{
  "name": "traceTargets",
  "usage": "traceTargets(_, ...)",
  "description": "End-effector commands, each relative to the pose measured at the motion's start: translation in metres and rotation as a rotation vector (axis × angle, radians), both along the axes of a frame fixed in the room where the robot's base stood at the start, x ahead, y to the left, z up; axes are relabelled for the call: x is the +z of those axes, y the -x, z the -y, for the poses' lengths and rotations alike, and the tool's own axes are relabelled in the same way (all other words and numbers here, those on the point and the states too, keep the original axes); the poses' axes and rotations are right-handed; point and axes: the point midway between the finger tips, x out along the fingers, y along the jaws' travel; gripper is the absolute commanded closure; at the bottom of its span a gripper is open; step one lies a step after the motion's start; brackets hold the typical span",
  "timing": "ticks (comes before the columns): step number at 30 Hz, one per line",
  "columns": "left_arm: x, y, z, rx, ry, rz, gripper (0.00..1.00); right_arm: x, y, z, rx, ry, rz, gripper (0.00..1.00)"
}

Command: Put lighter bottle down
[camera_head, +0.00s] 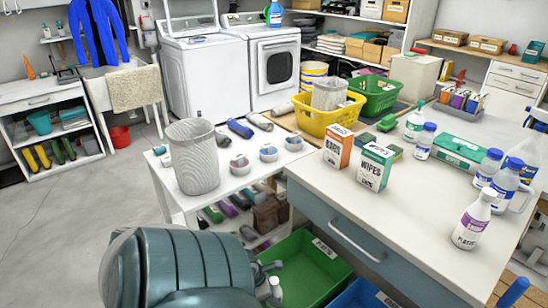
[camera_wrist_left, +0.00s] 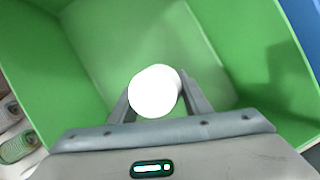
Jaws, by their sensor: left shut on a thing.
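My left gripper (camera_head: 266,278) is shut on a white bottle (camera_head: 275,289). In the left wrist view the bottle (camera_wrist_left: 155,91) shows as a round white end between the two fingers. The gripper holds it over the open green bin (camera_head: 318,268), beside the bin's left part in the head view. The bin's green walls and floor (camera_wrist_left: 130,35) surround the bottle in the wrist view, and no other item shows inside. I cannot tell whether the bottle touches the floor. My arm hides part of the bin. My right gripper is not in view.
A blue bin (camera_head: 362,296) stands right of the green one. The white table (camera_head: 420,215) above holds several bottles and boxes, with a plastic bottle (camera_head: 474,220) near its front edge. A lower table (camera_head: 167,187) carries a mesh basket (camera_head: 193,158).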

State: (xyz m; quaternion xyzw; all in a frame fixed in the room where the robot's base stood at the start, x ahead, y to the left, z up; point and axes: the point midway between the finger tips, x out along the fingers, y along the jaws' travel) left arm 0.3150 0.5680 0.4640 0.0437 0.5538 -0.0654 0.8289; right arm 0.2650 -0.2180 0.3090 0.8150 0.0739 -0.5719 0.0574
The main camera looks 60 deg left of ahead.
Motion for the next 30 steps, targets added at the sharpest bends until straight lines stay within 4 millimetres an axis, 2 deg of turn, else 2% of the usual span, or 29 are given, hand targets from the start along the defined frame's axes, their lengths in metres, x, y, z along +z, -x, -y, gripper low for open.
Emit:
traceTargets(5,-0.003,0.000,0.000,0.000,0.000,0.000,0.78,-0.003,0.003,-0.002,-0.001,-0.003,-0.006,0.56)
traceTargets(6,-0.003,0.000,0.000,0.000,0.000,0.000,0.51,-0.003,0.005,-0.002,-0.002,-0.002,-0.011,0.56)
traceTargets(8,-0.002,0.000,0.000,0.000,0.000,-0.001,0.37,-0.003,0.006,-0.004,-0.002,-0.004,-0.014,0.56)
traceTargets(22,0.003,0.001,0.000,-0.001,0.000,0.000,0.37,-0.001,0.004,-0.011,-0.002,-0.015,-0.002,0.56)
traceTargets(30,0.027,0.012,-0.002,-0.003,-0.001,-0.002,0.37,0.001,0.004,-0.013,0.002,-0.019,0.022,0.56)
